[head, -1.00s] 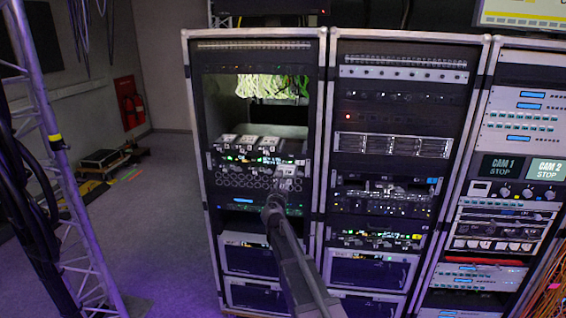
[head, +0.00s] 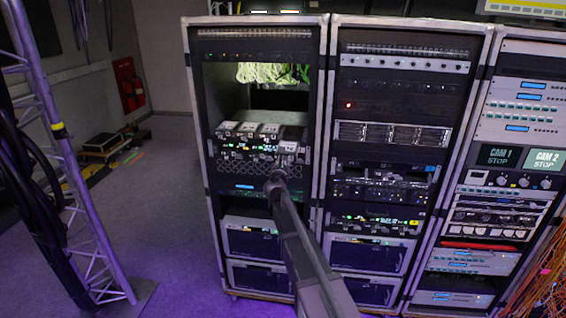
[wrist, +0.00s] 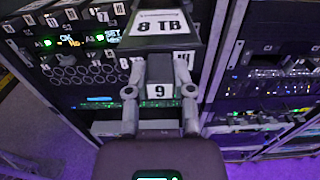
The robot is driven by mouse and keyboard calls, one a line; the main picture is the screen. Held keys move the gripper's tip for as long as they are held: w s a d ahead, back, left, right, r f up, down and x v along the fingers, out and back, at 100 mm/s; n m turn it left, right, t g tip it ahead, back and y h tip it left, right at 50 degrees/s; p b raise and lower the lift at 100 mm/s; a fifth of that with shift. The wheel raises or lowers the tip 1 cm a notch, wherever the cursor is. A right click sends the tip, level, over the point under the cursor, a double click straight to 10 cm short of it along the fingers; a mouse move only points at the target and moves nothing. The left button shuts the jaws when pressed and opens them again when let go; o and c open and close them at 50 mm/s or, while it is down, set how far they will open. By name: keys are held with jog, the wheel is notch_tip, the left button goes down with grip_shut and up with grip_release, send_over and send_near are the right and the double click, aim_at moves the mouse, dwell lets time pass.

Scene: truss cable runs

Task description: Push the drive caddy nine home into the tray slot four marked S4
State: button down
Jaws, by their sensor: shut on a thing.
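Drive caddy nine (wrist: 159,91) has a dark body, an "8 TB" label on top and a "9" on its front. My gripper (wrist: 160,92) is shut on its front end, one finger on each side. In the head view the caddy (head: 289,147) is at the right end of the drive tray (head: 229,154), in line with a row of seated drives (head: 247,128). The caddy hides slot S4, and I cannot read its mark. I cannot tell how deep the caddy sits.
The tray sticks out of the left rack, above a panel of round holes (wrist: 75,76). The rack's metal edge (wrist: 228,50) runs close to the right of the caddy. More racks stand to the right. A truss (head: 75,170) stands left, with open floor between.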

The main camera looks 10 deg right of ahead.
aim_at(289, 147)
jog(key=shift+w, duration=0.2)
jog(key=shift+x, duration=2.65)
jog(key=shift+x, duration=3.2)
dwell(1.3)
